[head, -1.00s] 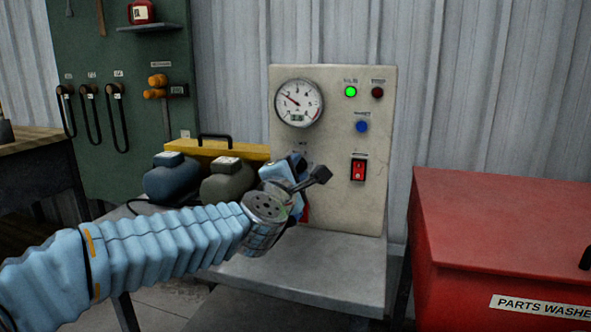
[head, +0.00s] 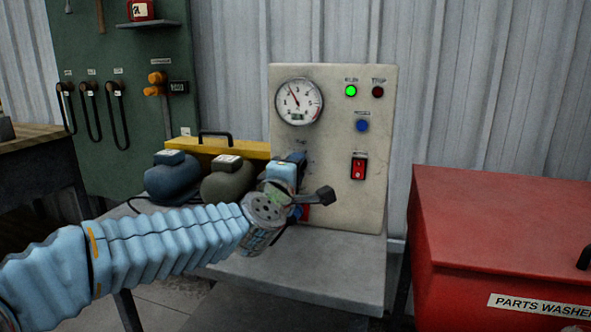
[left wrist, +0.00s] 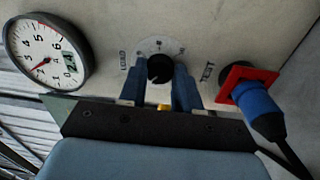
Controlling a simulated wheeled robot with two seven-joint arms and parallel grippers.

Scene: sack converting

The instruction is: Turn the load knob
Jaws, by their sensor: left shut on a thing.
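The black load knob (left wrist: 159,66) sits on a round white scale marked LOAD on the panel in the left wrist view. My left gripper (left wrist: 161,82) has its blue fingers on either side of the knob and is shut on it. In the head view my left gripper (head: 284,178) is against the lower left of the pale test panel (head: 345,140) and hides the knob. The round gauge (head: 299,101) above it has its needle pointing up and slightly left. It also shows in the left wrist view (left wrist: 45,52). My right gripper is not in view.
A red TEST socket (left wrist: 232,75) with a blue plug (left wrist: 259,108) is right of the knob. A green lamp (head: 351,91) is lit, above a red switch (head: 358,168). Two motors stand on the bench left of the panel. A red parts washer (head: 500,220) stands at right.

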